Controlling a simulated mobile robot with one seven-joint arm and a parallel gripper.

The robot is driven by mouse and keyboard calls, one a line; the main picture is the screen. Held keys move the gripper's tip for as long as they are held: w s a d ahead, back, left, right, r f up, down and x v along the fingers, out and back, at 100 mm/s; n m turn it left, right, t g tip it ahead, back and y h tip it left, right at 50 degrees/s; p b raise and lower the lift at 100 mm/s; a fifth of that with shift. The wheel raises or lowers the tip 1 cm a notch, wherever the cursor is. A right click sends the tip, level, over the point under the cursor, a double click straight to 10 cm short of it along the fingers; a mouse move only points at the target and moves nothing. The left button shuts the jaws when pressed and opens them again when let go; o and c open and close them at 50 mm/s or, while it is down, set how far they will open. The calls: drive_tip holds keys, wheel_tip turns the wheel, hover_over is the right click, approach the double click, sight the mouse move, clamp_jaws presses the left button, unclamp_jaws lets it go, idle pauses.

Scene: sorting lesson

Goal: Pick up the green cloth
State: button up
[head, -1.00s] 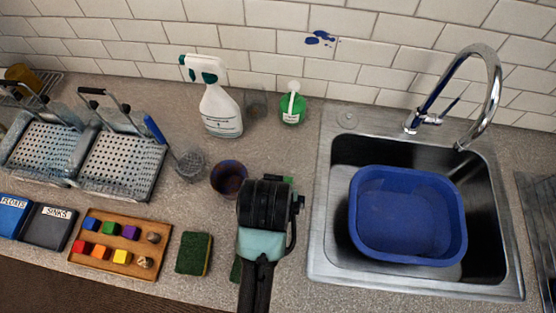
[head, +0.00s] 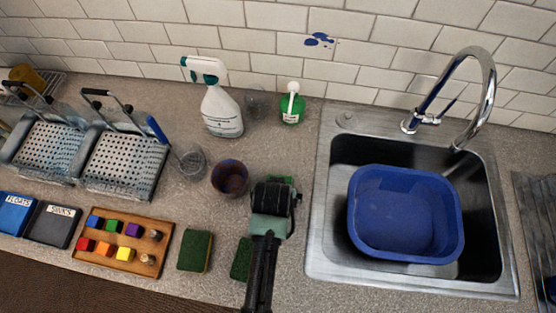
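My gripper (head: 274,194) is over the counter between the brown cup and the sink, seen from above and behind. Its own body hides its fingertips, so I cannot tell whether it is open or shut.
A green-and-yellow sponge (head: 195,251) lies left of my arm, beside a wooden tray (head: 90,257) of coloured blocks. A brown cup (head: 229,178), spray bottle (head: 220,105) and green soap bottle (head: 291,106) stand behind. The sink (head: 330,270) with a blue tub (head: 405,252) is right.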

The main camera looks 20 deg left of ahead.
drive_tip(key=shift+c, duration=0.2)
drive_tip(key=c, duration=1.1)
drive_tip(key=shift+o, duration=0.2)
wheel_tip(320, 180, up, 10)
drive_tip(key=b, duration=0.1)
